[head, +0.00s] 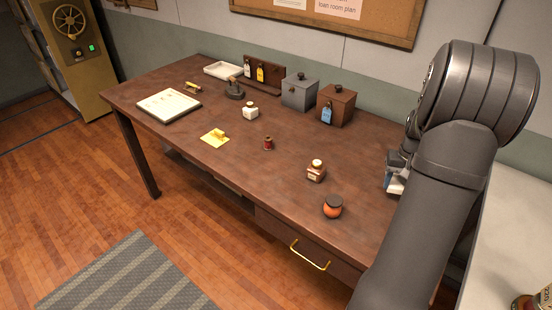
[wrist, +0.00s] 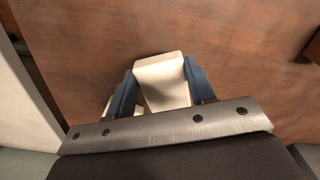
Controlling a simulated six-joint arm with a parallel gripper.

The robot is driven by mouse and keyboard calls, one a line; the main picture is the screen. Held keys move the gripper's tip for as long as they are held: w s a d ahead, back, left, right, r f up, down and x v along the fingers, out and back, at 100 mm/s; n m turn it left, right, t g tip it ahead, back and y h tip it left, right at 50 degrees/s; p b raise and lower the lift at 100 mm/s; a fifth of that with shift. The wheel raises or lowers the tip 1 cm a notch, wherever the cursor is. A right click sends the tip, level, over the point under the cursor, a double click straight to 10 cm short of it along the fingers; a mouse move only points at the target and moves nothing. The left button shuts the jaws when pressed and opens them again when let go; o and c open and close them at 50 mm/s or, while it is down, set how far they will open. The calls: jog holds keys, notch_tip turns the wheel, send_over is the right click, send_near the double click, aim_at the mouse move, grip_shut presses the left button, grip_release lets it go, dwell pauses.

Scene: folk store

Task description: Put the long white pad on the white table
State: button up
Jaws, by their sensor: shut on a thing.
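The long white pad (wrist: 163,80) is held between the two blue fingers of my gripper (wrist: 160,88) in the wrist view. Brown wood lies behind it; I cannot tell how high it is above the desk. In the head view my gripper (head: 396,180) is at the desk's right end, largely hidden by my arm, with a bit of white showing at it. The white table (head: 505,235) is at the right edge of the head view, right of my arm. A pale surface (wrist: 22,95) at the left of the wrist view looks like it.
The brown desk (head: 225,170) holds an orange jar (head: 332,207), a small bottle (head: 316,171), a red spool (head: 268,143), yellow notes (head: 214,137), and grey (head: 299,93) and brown (head: 336,106) boxes. Cans (head: 535,302) stand at the white table's near corner; its visible middle is clear.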

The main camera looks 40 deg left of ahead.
jog(key=s+a+r+n, duration=0.2)
jog(key=s+a+n, duration=0.1)
jog(key=a, duration=0.8)
jog(key=s+a+r+n, duration=0.2)
jog(key=a+n, duration=0.4)
jog(key=a, duration=0.5)
jog(key=s+a+r+n, duration=0.2)
jog(key=s+a+n, duration=0.2)
jog(key=a, duration=0.7)
jog(key=shift+s+a+r+n, duration=0.15)
jog(key=shift+s+r+n, duration=0.2)
jog(key=shift+n, duration=0.35)
jog(key=shift+w, duration=0.1)
send_over(256, 165)
jog(key=f, duration=0.6)
jog(key=shift+w+f, duration=0.2)
jog(key=shift+f, duration=0.2)
notch_tip(256, 165, down, 2)
jog(key=shift+a+f, duration=0.1)
jog(key=shift+f, duration=0.1)
jog(key=shift+s+f, duration=0.1)
jog(key=shift+f, duration=0.55)
jog(key=shift+f, duration=0.1)
